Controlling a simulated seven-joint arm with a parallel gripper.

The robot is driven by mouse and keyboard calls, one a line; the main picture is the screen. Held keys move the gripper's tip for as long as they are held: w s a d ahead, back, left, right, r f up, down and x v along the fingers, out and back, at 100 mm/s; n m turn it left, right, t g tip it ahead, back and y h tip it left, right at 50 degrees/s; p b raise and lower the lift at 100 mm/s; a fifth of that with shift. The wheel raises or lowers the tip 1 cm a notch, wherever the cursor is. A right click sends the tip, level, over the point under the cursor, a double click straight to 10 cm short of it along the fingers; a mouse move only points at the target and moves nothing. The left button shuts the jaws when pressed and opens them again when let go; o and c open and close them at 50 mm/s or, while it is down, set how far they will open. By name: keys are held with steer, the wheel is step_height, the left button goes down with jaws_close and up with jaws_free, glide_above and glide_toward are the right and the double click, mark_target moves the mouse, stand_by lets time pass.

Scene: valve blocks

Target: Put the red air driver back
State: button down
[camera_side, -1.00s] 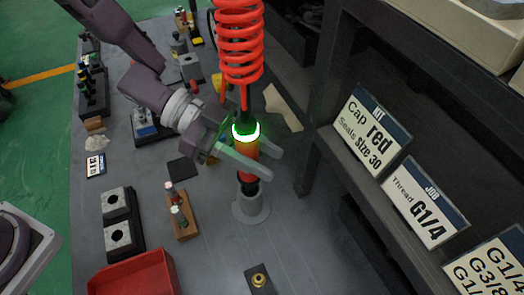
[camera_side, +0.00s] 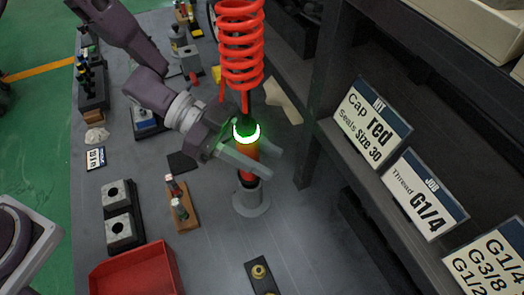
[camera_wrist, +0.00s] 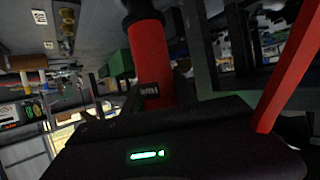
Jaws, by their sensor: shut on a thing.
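The red air driver (camera_side: 248,148) hangs upright below a red coiled hose (camera_side: 240,45), with a glowing green ring near its top. My gripper (camera_side: 255,162) is shut around its red body. The driver's black lower end is at the mouth of a grey round holder (camera_side: 251,197) with a flange on the bench; how deep it sits inside I cannot tell. In the wrist view the red body (camera_wrist: 150,60) runs up from my gripper, and its dark tip shows at the top edge.
A red tray (camera_side: 135,275) and a wooden block with small fittings (camera_side: 182,207) stand left of the holder. A dark plate with brass fittings (camera_side: 260,275) lies in front. A shelf with JIT and JOB cards (camera_side: 424,193) stands right.

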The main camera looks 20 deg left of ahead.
steer(key=shift+f, duration=1.15)
steer(key=c, duration=0.9)
jaws_free()
steer(key=shift+f, duration=0.1)
steer(key=v, duration=0.7)
